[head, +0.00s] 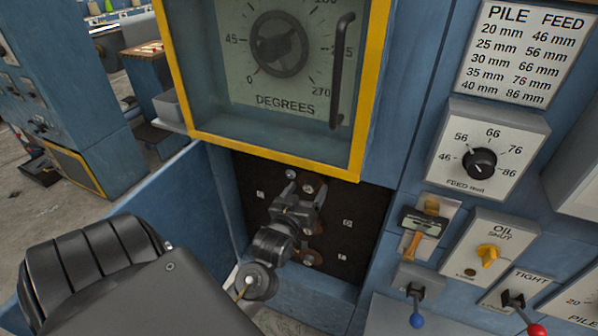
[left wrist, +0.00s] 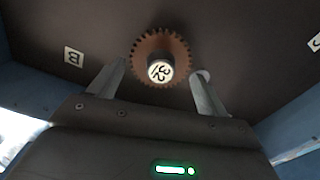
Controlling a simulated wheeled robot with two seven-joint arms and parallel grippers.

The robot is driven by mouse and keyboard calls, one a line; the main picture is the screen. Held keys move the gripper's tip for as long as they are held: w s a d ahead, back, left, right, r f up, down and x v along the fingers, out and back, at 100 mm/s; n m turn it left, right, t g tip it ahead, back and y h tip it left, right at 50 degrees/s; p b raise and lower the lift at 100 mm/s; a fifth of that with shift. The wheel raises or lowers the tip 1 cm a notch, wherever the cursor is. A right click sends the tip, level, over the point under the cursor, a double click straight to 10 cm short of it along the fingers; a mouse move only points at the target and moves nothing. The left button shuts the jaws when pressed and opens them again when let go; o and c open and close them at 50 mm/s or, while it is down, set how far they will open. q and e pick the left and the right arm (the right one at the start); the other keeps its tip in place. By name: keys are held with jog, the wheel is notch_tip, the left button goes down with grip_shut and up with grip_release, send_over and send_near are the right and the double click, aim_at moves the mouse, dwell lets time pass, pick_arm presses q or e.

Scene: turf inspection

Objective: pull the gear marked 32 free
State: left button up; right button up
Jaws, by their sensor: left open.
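The gear marked 32 (left wrist: 178,45) is a reddish-brown toothed wheel with a pale hub bearing the number, seen upside down in the left wrist view. It sits on the dark back wall of a recess. My left gripper (head: 305,190) reaches into this recess below the yellow-framed window. Its jaws are open, one finger on each side of the gear in the left wrist view. I see no clear contact, and the depth of the fingers is hard to judge. In the head view the gripper partly hides several brown gears, and I cannot read their numbers. My right gripper is out of view.
The recess's dark back panel (head: 365,215) bears small white labels, one reading B (left wrist: 73,57). The yellow window frame (head: 262,156) overhangs it, and an open blue door (head: 165,195) stands to the left. A feed dial (head: 480,162) and several levers are on the right.

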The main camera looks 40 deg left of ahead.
pick_arm(q)
jog(key=shift+x, duration=1)
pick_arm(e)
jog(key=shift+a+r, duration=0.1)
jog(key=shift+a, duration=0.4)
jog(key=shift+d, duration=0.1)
pick_arm(q)
jog(key=c, duration=0.7)
jog(key=o, duration=0.4)
jog(key=c, duration=0.5)
jog(key=shift+o, duration=0.2)
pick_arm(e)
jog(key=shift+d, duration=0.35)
pick_arm(q)
jog(key=shift+s+d, duration=0.1)
jog(key=shift+s, duration=0.1)
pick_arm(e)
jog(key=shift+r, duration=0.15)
